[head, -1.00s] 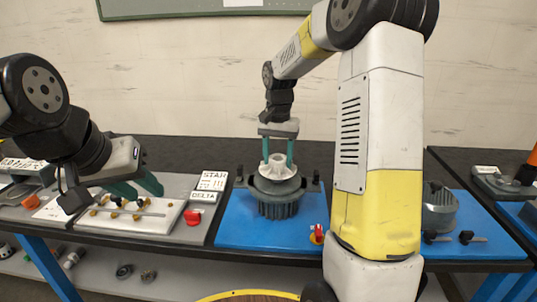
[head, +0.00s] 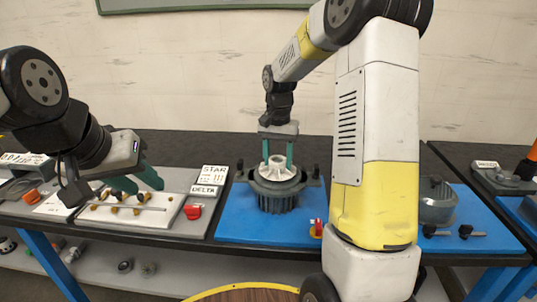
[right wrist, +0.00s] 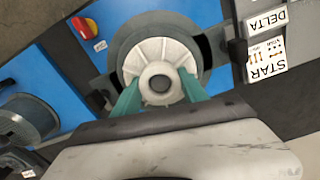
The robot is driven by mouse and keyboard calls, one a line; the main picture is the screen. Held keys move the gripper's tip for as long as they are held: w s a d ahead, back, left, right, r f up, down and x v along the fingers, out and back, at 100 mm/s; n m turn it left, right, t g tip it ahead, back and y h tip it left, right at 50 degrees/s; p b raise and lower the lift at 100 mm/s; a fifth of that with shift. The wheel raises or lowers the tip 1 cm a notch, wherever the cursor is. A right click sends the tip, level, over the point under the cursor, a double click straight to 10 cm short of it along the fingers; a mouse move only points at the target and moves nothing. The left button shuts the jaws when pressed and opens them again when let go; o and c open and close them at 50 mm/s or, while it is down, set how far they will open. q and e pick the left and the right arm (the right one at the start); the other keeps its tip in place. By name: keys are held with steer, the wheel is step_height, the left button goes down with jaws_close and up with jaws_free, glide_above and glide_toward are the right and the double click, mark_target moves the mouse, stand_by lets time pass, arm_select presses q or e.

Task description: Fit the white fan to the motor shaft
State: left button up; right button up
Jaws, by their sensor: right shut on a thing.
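The white fan (head: 276,170) is held by its hub in my right gripper (head: 277,158), upright with its vanes around the hub. It sits at the open top of the grey finned motor (head: 279,197), inside the rim as seen in the head view. In the right wrist view the fan (right wrist: 158,48) lies within the round grey motor top, the green fingers (right wrist: 160,94) on both sides of its hub. My left gripper (head: 137,182) is open and empty above the white terminal board.
The motor stands on a blue mat (head: 237,222) with a red switch (head: 317,228) at its front. STAR and DELTA cards (head: 214,177) and a red knob (head: 193,211) lie left of it.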

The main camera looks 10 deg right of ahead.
steer(key=shift+f, duration=0.2)
steer(key=o, duration=1.6)
steer(key=shift+o, duration=0.2)
steer(key=shift+r, duration=3.95)
steer(key=shift+r, duration=0.1)
steer(key=s+a+r+n+t+y, duration=0.1)
steer(key=s+r+n+t, duration=0.1)
steer(key=s, duration=1)
steer(key=s+a+r+n+t+y, duration=0.1)
steer(key=s+r+n+t, duration=0.2)
steer(key=s, duration=0.9)
steer(key=shift+s+r+n+t, duration=0.15)
steer(key=shift+n+t, duration=0.25)
steer(key=shift+t, duration=0.2)
